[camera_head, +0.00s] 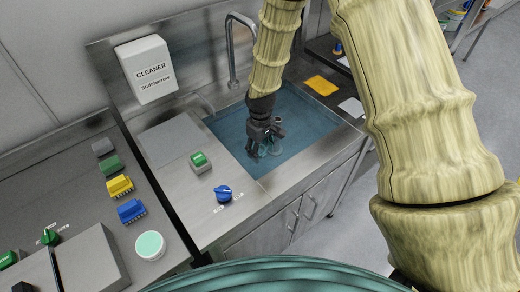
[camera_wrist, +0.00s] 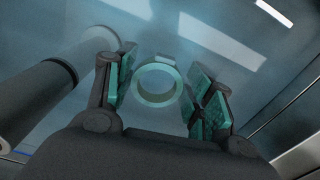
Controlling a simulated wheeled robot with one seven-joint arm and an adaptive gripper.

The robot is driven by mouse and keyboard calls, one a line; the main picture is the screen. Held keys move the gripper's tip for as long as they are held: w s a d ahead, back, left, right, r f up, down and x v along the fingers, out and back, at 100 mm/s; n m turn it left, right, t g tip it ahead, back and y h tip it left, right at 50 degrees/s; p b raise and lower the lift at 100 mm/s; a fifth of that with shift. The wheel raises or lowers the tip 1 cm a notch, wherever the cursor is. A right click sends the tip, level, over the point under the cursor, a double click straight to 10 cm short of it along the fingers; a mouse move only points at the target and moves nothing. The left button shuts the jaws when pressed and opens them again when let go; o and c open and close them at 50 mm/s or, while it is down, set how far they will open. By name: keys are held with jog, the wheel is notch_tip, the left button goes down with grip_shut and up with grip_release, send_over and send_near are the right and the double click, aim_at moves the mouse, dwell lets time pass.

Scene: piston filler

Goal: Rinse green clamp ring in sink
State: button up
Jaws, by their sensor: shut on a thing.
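My gripper (camera_head: 262,142) reaches down into the sink, with its fingers at or below the surface of the blue water (camera_head: 312,118). It is shut on the green clamp ring (camera_wrist: 157,101), which shows between the two padded fingers in the wrist view. In the head view the ring (camera_head: 274,149) is a small pale green shape at the fingertips, partly hidden by them. The metal sink (camera_head: 329,147) has a tall curved faucet (camera_head: 230,52) at its back. Whether water runs from the faucet cannot be told.
A dark cylinder (camera_wrist: 40,95) stands close left of the gripper in the wrist view. A cleaner dispenser (camera_head: 146,68) is on the back wall. A green button (camera_head: 199,160) and blue knob (camera_head: 223,194) sit on the counter left of the sink. Brushes (camera_head: 120,186) lie farther left.

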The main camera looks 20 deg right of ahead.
jog(key=shift+s, duration=0.1)
jog(key=shift+s+d, duration=0.2)
jog(key=shift+s, duration=0.3)
jog(key=shift+w, duration=0.1)
jog(key=shift+w+a+p, duration=0.2)
jog(key=shift+w, duration=0.35)
jog(key=shift+w+a+p, duration=0.2)
jog(key=shift+w, duration=0.3)
jog(key=shift+s, duration=0.2)
jog(key=shift+s+d+p, duration=0.15)
jog(key=shift+s+d, duration=0.05)
jog(key=shift+s, duration=0.3)
jog(key=shift+s+d+p, duration=0.15)
jog(key=shift+s+d, duration=0.05)
jog(key=shift+s, duration=0.25)
jog(key=shift+w+a, duration=0.1)
jog(key=shift+w, duration=0.15)
jog(key=shift+w+a, duration=0.1)
jog(key=shift+w, duration=0.15)
